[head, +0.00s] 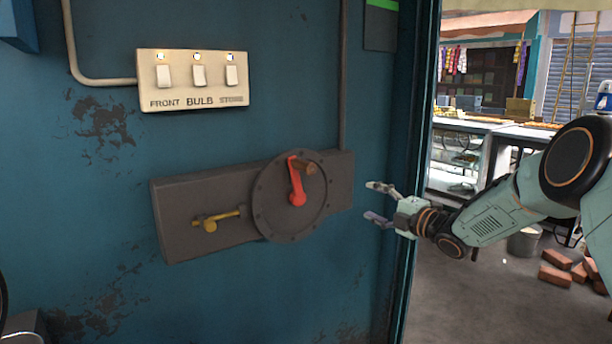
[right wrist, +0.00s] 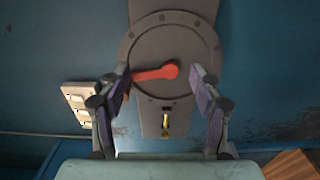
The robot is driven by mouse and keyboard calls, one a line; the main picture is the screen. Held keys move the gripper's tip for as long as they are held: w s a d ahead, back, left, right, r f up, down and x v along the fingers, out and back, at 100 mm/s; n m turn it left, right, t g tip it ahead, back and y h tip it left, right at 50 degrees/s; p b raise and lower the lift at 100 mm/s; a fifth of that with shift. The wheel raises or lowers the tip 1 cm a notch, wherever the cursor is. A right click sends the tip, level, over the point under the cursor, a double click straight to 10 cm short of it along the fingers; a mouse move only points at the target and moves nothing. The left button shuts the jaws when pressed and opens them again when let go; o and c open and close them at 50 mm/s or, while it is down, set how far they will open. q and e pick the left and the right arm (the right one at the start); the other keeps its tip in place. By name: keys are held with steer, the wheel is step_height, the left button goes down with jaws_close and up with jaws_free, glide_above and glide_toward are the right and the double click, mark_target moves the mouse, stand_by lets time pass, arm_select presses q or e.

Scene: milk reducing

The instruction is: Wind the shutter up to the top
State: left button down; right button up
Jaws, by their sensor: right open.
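The shutter winder is a grey box (head: 175,210) on the blue wall with a round grey plate (head: 276,220). A red crank (head: 297,185) with a brown knob (head: 306,167) sits on the plate and points up in the head view. The red crank also shows in the right wrist view (right wrist: 155,73). A yellow lever (head: 218,219) is left of the plate. My right gripper (head: 379,202) is open and empty, to the right of the plate and apart from the crank. In the right wrist view its fingers (right wrist: 160,90) are spread. The shutter itself cannot be made out for certain.
A white switch panel (head: 192,80) marked FRONT, BULB and STORE is above the winder. A conduit (head: 342,80) runs down to the box. The doorway's edge (head: 413,180) is close behind my right gripper. Beyond it are bricks (head: 555,276) and a bucket (head: 523,241).

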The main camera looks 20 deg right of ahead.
steer(key=s+a+f+b, duration=0.1)
steer(key=a+f+b, duration=0.2)
steer(key=f+b, duration=0.3)
steer(key=s+a+f+b, duration=0.1)
steer(key=a+f+b, duration=0.3)
steer(key=f, duration=0.4)
steer(key=s+a+r+p, duration=0.3)
steer(key=a+r, duration=0.2)
steer(key=a, duration=0.1)
steer(key=s+a+r+p, duration=0.2)
steer(key=a+r+p, duration=0.15)
steer(key=a, duration=0.25)
steer(key=p, duration=1)
glide_toward(312, 170)
steer(key=b+x, duration=0.3)
steer(key=x, duration=0.7)
steer(key=shift+w+a+b, duration=0.1)
steer(key=shift+w+b, duration=0.15)
steer(key=shift+b, duration=0.15)
steer(key=shift+x, duration=0.75)
steer(key=shift+w+a, duration=0.1)
steer(key=shift+w, duration=0.35)
steer(key=shift+s, duration=0.1)
